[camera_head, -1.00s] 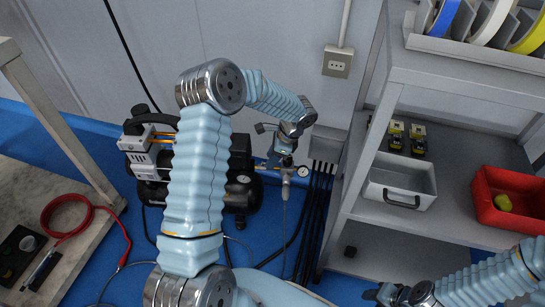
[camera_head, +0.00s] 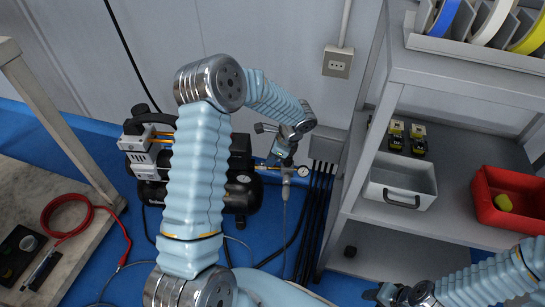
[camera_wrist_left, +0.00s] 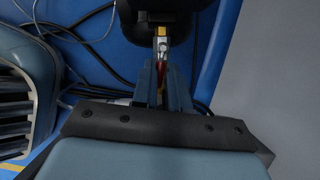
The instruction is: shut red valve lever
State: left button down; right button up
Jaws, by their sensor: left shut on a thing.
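My left gripper (camera_head: 281,158) is at the pipe fitting on the right end of the black compressor. In the left wrist view, its two fingers (camera_wrist_left: 163,82) are close together on the red valve lever (camera_wrist_left: 161,60), which shows as a small red strip between them. A brass and silver valve body (camera_wrist_left: 161,35) sits just beyond the fingertips. In the head view the lever is hidden behind the gripper or too small to make out. My right gripper (camera_head: 384,294) is at the bottom edge, small and dark, and its jaw opening is unclear.
The compressor (camera_head: 150,150) stands on the blue floor, with a pressure gauge (camera_head: 303,171) by the fitting. Black hoses (camera_head: 318,205) run down beside it. A grey shelf (camera_head: 375,240) with a red bin (camera_head: 485,205) stands at right, a workbench (camera_head: 75,245) at left.

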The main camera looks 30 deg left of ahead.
pick_arm(q)
jog(key=m, duration=0.1)
jog(key=s+m+t, duration=0.1)
jog(key=m, duration=0.1)
jog(key=shift+d+m, duration=0.1)
jog(key=shift+m, duration=0.2)
jog(key=m+t, duration=0.1)
jog(key=s+m, duration=0.1)
jog(key=m, duration=0.1)
jog(key=shift+m+t, duration=0.3)
jog(key=shift+t, duration=0.1)
jog(key=shift+s+a+m+t+h+b, duration=0.1)
jog(key=shift+s+a+m+t+h, duration=0.25)
jog(key=shift+m, duration=0.85)
jog(key=shift+s+a+m+t+h+b, duration=0.2)
jog(key=shift+m+t, duration=0.25)
jog(key=shift+m, duration=0.75)
jog(key=shift+s+a+m+t+h+b, duration=0.15)
jog(key=shift+s+m+t+h, duration=0.25)
jog(key=shift+m, duration=0.8)
jog(key=shift+a, duration=0.1)
jog(key=c, duration=1.1)
grip_release()
jog(key=shift+c, duration=0.2)
